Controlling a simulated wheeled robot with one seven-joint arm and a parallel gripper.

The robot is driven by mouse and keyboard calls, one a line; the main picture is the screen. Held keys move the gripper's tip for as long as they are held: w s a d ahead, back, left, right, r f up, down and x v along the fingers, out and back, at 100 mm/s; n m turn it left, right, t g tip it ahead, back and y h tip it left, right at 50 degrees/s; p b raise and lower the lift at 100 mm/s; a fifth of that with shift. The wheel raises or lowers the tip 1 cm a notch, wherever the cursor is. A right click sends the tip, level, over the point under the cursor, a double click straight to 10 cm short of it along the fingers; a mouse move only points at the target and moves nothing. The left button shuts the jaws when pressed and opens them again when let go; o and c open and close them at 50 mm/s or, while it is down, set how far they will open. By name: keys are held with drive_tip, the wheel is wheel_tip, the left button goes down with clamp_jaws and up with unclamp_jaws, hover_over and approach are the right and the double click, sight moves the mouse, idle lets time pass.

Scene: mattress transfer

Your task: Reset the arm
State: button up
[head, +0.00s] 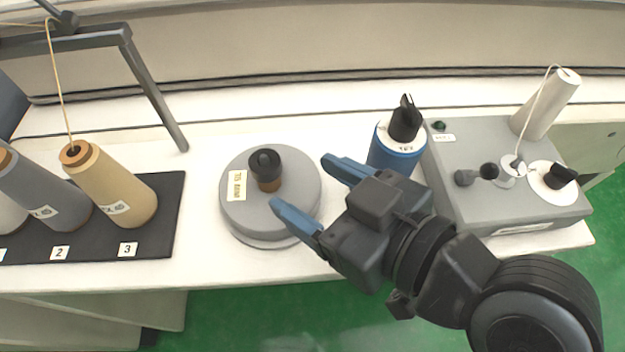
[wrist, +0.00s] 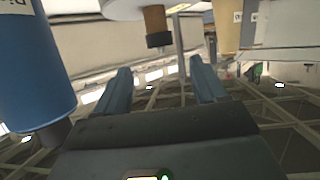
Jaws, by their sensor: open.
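My gripper (head: 312,193) is open with two blue fingers and nothing between them. In the head view it is above the front of the table, its fingers pointing left toward a round grey weight (head: 300,165) with a black and brown knob (head: 266,170). One finger overlaps the weight's right edge in the picture; I cannot tell whether it touches. In the wrist view both fingers (wrist: 162,90) are spread apart, and the knob (wrist: 156,25) shows above them.
A blue bottle (head: 390,158) with a black top stands just behind my gripper. A grey device (head: 460,150) with knobs and a white cone (head: 546,105) is at right. Yarn cones (head: 110,185) stand on a black mat (head: 172,195) at left, under a grey frame (head: 155,95).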

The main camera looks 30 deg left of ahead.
idle(0.3)
drive_tip(key=d+f+m+t+h, duration=0.1)
drive_tip(key=d+f+m, duration=0.1)
drive_tip(key=d, duration=0.1)
drive_tip(key=d+f+m+t+h, duration=0.1)
drive_tip(key=d+f+m+t, duration=0.1)
drive_tip(key=d+f, duration=0.1)
drive_tip(key=d+f+m+t+h, duration=0.1)
drive_tip(key=d+f+m, duration=0.1)
drive_tip(key=d, duration=0.1)
drive_tip(key=shift+d+f+t, duration=0.15)
drive_tip(key=shift+d+t, duration=0.25)
drive_tip(key=s+d+f+m+t+h, duration=0.2)
drive_tip(key=s+d+m+h, duration=0.3)
drive_tip(key=d, duration=0.4)
drive_tip(key=s+d+f+m+t+h, duration=0.2)
drive_tip(key=s+d+h, duration=0.1)
drive_tip(key=s+d, duration=0.5)
drive_tip(key=s+d+r+m+t+h, duration=0.1)
drive_tip(key=s+d+r+h, duration=0.1)
drive_tip(key=s+d+r, duration=0.2)
drive_tip(key=s, duration=0.2)
drive_tip(key=shift+s+r+t, duration=0.3)
